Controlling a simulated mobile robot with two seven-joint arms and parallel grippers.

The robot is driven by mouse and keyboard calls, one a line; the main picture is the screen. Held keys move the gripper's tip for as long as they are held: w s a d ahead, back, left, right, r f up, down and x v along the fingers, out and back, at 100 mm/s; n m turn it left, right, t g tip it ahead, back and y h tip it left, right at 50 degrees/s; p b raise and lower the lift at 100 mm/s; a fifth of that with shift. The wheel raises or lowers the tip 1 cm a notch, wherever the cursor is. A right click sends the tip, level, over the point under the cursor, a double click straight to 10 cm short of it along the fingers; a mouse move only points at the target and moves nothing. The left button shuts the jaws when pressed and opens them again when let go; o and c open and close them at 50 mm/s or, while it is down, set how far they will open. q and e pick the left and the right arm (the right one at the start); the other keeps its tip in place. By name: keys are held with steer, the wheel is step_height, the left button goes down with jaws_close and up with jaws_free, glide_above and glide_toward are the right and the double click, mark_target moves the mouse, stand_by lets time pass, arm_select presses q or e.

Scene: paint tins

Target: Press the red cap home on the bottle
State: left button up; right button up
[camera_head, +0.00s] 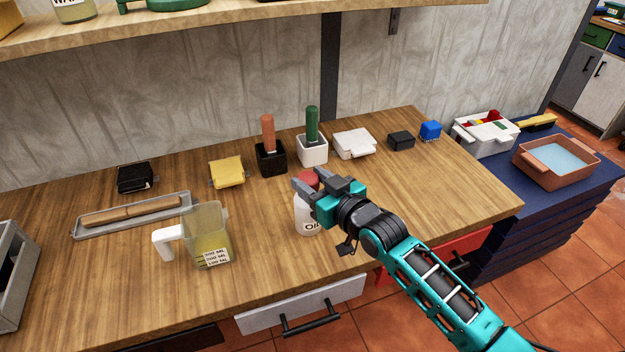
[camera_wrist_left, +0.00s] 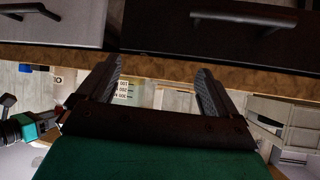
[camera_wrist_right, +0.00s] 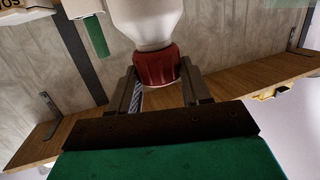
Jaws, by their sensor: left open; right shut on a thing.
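The white bottle (camera_head: 306,214) with an "OIL" label stands upright near the front of the wooden bench. The red cap (camera_head: 308,179) is at its top, and in the right wrist view the cap (camera_wrist_right: 157,67) meets the white bottle (camera_wrist_right: 146,20). My right gripper (camera_head: 310,182) is shut on the red cap from the right side, its fingers on either side of it. How far the cap is seated on the neck cannot be told. My left gripper (camera_wrist_left: 158,80) is open and empty, below the bench's front edge; it is outside the head view.
A measuring jug (camera_head: 207,235) stands left of the bottle. A black pot (camera_head: 271,158) and a white pot (camera_head: 313,149) with brush handles stand behind it. A tray (camera_head: 130,215) lies far left. A white drawer (camera_head: 302,303) juts out below the front edge.

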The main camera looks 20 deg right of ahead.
steer(key=o, duration=1)
steer(key=shift+f, duration=0.15)
steer(key=shift+c, duration=0.2)
steer(key=v, duration=1.3)
steer(key=shift+p, duration=0.45)
steer(key=s+a+f+g+h, duration=0.1)
steer(key=s+f+g, duration=0.1)
steer(key=s+f, duration=0.3)
steer(key=s+a+f+m+g+h, duration=0.1)
steer(key=s+f, duration=0.4)
steer(key=f, duration=0.6)
steer(key=shift+a+f+g+h, duration=0.15)
steer(key=shift+a+g+h, duration=0.25)
steer(key=shift+g, duration=0.5)
